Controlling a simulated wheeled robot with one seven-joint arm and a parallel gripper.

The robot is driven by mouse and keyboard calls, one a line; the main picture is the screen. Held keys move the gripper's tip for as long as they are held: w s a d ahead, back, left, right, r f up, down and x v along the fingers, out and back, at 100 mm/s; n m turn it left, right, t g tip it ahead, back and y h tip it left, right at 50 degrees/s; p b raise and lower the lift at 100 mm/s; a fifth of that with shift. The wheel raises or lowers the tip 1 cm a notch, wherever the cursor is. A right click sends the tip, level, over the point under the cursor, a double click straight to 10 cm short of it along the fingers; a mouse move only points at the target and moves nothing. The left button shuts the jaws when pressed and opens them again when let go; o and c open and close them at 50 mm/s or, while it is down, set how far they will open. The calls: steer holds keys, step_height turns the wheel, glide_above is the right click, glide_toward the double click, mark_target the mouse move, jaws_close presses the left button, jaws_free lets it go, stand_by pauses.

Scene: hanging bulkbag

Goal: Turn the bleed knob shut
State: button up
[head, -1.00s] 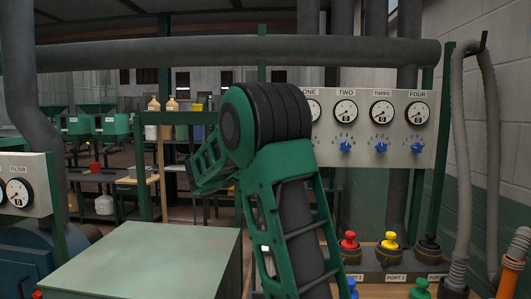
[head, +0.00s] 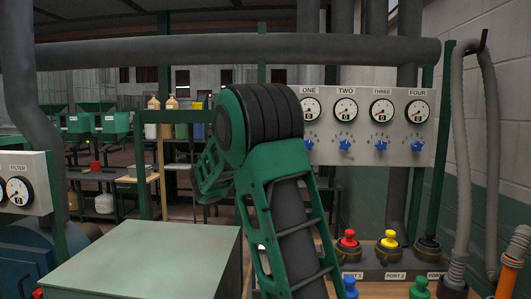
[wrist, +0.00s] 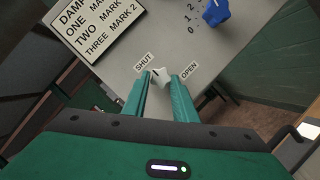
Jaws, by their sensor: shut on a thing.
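The bleed knob (wrist: 160,77) is small and pale, on the grey panel (wrist: 205,55) between a SHUT label (wrist: 144,61) and an OPEN label (wrist: 189,71). It shows only in the wrist view. My gripper (wrist: 161,80) has its two green fingers on either side of the knob and is shut on it. The fingers partly cover the knob, and its exact pointing is too small to tell. In the head view my own arm fills the middle, and neither the knob nor my gripper can be made out.
In the head view, a gauge panel (head: 420,155) carries several dials and blue knobs. Coloured port caps (head: 388,238) stand below it. A green-grey cabinet (head: 145,260) is at front left.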

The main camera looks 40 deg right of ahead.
steer(key=o, duration=1)
steer(key=shift+w+a+f, duration=0.15)
steer(key=shift+w+f, duration=0.05)
steer(key=shift+w, duration=0.1)
steer(key=shift+o, duration=0.2)
steer(key=shift+s+r, duration=0.1)
steer(key=shift+s, duration=0.05)
steer(key=v, duration=1)
steer(key=shift+a+f, duration=0.2)
steer(key=shift+a, duration=0.15)
